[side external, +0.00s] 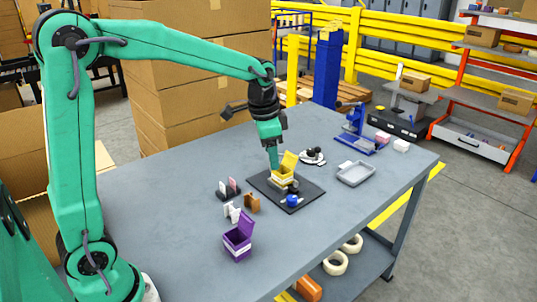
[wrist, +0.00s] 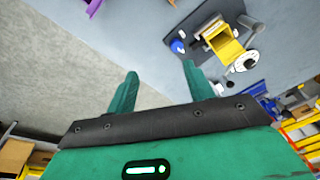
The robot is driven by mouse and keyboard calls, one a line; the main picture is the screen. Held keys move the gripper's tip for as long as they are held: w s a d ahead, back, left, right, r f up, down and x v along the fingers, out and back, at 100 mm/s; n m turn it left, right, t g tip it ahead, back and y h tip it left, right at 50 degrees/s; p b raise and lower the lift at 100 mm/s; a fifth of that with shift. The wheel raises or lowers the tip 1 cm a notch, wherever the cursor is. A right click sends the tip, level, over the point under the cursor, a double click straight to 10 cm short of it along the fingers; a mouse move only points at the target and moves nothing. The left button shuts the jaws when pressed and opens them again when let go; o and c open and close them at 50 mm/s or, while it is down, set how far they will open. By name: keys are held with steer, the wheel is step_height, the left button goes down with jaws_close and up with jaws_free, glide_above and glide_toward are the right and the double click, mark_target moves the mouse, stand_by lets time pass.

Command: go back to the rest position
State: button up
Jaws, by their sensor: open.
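My gripper (side external: 272,158) points down over the work table in the side external view, at the yellow box. In the wrist view its two green fingers (wrist: 160,72) are spread apart with only bare table between them. A small yellow box (side external: 284,170) with its lid raised stands on a fixture on the black mat (side external: 304,203). In the wrist view the yellow box (wrist: 226,45) lies to the right of and beyond the right finger, apart from it. A blue round knob (side external: 292,200) is at the fixture's front.
An open purple box (side external: 238,238), a brown piece (side external: 252,203), white pieces (side external: 232,212) and a small dark holder (side external: 228,189) stand left of the mat. A grey tray (side external: 356,174) and a blue press (side external: 356,135) are to the right. The table's left part is clear.

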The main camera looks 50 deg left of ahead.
steer(key=s+r+n+t, duration=0.1)
steer(key=s+n, duration=0.2)
steer(key=s, duration=0.7)
steer(key=s+d+r+n+t, duration=0.1)
steer(key=s+r+n+t, duration=0.1)
steer(key=s, duration=0.8)
steer(key=shift+s+d+r+n+t, duration=0.25)
steer(key=shift+s+r+n+t, duration=0.1)
steer(key=shift+n, duration=0.15)
